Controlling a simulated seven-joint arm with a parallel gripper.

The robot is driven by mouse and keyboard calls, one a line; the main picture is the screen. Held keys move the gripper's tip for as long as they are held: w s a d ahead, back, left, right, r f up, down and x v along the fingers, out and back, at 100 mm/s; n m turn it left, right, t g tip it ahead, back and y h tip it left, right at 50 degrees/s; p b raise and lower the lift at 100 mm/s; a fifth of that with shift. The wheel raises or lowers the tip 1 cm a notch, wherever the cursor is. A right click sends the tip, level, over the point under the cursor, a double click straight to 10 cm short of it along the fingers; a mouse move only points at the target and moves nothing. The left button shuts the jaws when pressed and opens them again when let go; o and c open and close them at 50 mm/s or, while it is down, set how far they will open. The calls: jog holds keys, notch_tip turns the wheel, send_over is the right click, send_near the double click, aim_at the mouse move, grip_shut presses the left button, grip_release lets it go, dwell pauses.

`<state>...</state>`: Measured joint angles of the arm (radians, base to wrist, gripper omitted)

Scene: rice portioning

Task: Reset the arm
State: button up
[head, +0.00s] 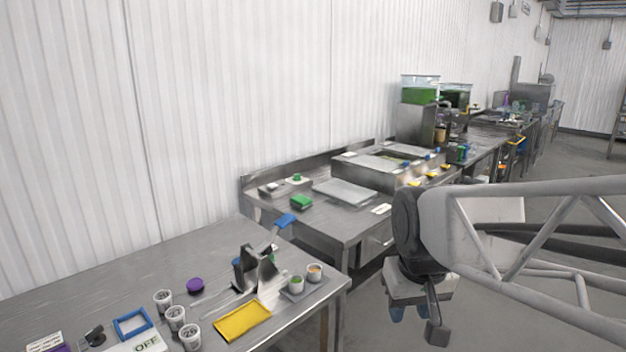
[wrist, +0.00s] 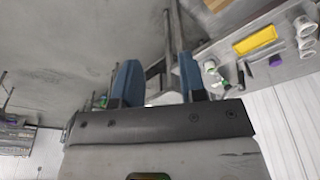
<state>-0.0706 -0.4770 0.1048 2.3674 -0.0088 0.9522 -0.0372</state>
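My gripper (head: 411,313) hangs in the air to the right of the near steel table (head: 90,285), beyond its edge and above the floor. In the wrist view its two blue fingers (wrist: 160,82) stand apart with a clear gap. I see no held object between them. My pale arm reaches in from the right side of the head view.
The near table holds a yellow tray (head: 243,320), white cups (head: 176,318), a purple item (head: 195,286), a blue frame (head: 132,323) and an upright metal holder (head: 259,270). A second steel counter (head: 325,218) stands behind. Open floor (head: 585,150) lies at right.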

jog(key=s+d+f+m, duration=0.1)
jog(key=s+d+f, duration=0.2)
jog(key=s, duration=0.6)
jog(key=shift+s, duration=0.2)
